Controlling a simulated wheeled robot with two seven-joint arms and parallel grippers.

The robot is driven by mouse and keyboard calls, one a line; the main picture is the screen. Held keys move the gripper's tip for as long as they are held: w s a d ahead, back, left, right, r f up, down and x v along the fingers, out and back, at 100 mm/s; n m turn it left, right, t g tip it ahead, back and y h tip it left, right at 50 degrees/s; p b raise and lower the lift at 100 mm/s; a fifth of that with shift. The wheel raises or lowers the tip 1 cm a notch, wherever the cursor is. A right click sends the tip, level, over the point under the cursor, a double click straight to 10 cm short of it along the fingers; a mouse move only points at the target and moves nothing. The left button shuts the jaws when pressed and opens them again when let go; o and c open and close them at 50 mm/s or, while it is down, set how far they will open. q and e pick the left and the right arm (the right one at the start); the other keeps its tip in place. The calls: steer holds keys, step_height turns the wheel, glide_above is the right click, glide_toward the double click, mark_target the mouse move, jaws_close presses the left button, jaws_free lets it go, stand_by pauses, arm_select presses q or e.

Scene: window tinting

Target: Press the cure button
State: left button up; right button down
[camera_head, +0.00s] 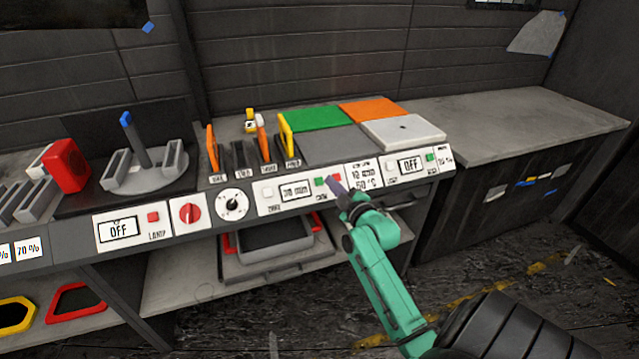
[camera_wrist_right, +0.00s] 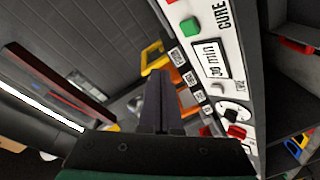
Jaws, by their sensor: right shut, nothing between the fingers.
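The cure panel (camera_head: 268,205) is a white plate on the bench front. It has a white button, a "30 min" display (camera_head: 295,191), a green button (camera_head: 320,181) and a red button (camera_head: 337,178), with a CURE label. In the right wrist view the green button (camera_wrist_right: 190,26) stands beside the word CURE, above the "30 min" display (camera_wrist_right: 210,58). My right gripper (camera_head: 334,186) is shut and empty, its dark fingertips close to the green and red buttons. In the wrist view its fingers (camera_wrist_right: 155,88) show to the left of the panel. I cannot tell whether they touch anything. My left gripper is out of view.
Neighbouring panels hold an OFF lamp display (camera_head: 118,231), a red knob (camera_head: 188,213), a dial (camera_head: 232,204) and another OFF display (camera_head: 411,165). Orange- and yellow-handled tools (camera_head: 286,135) stand in slots behind. Green (camera_head: 315,118) and orange mats lie on the bench. A dark tray (camera_head: 275,242) sits below.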

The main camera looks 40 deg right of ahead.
mark_target(319, 182)
steer(key=shift+d+r, duration=0.15)
steer(key=shift+r, duration=0.8)
steer(key=w+d+f+b, duration=0.2)
steer(key=w+f+b, duration=0.4)
steer(key=b, duration=0.2)
steer(key=shift+f, duration=0.15)
stand_by(1.3)
steer(key=shift+w+d+f+b, duration=0.15)
steer(key=shift+w+f+b, duration=0.15)
steer(key=shift+b, duration=0.2)
